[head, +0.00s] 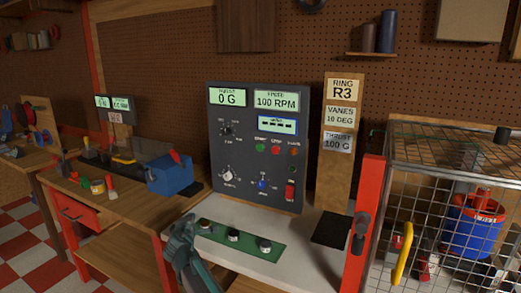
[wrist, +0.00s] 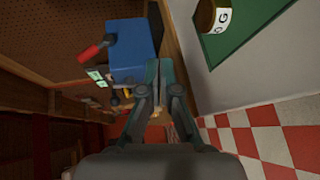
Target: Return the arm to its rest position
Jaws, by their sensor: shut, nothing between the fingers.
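My gripper (wrist: 153,88) is shut and empty in the wrist view, its two fingers together in the middle of the picture. In the head view part of my arm and gripper (head: 181,243) shows at the bottom, in front of the left edge of the white-topped bench (head: 220,205). The gripper is just left of a green mat (head: 215,240) that carries three small round weights. One weight (wrist: 206,14) shows large at the top of the wrist view, apart from the fingers.
A dark control panel (head: 240,150) reads 0 G and 100 RPM. A wooden sign (head: 345,88) reads R3, 10 DEG, 100 G. A red post (head: 367,215) and wire cage (head: 450,160) stand right. A blue machine (head: 170,178) sits on the wooden bench left. Checkered floor lies below.

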